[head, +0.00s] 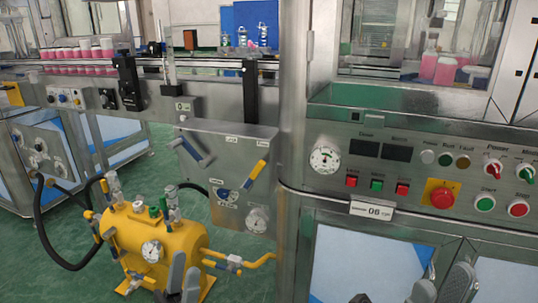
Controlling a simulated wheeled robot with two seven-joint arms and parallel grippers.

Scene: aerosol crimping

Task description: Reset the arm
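My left gripper (185,262) is at the bottom of the head view, left of the middle. Its two grey fingers point up, with a small gap between the tips. It appears in front of the yellow tank (190,238); I cannot tell whether it touches it. My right gripper (445,274) is at the bottom right, in front of the lower doors of the steel machine (350,215). Its two fingers stand apart with nothing seen between them. The frame's lower edge cuts off both grippers, and most of both arms is hidden.
The machine's control panel has a red emergency button (442,197) and a pressure gauge (325,158). A black hose (42,235) loops left of the tank. A conveyor (75,65) carries pink containers at the upper left.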

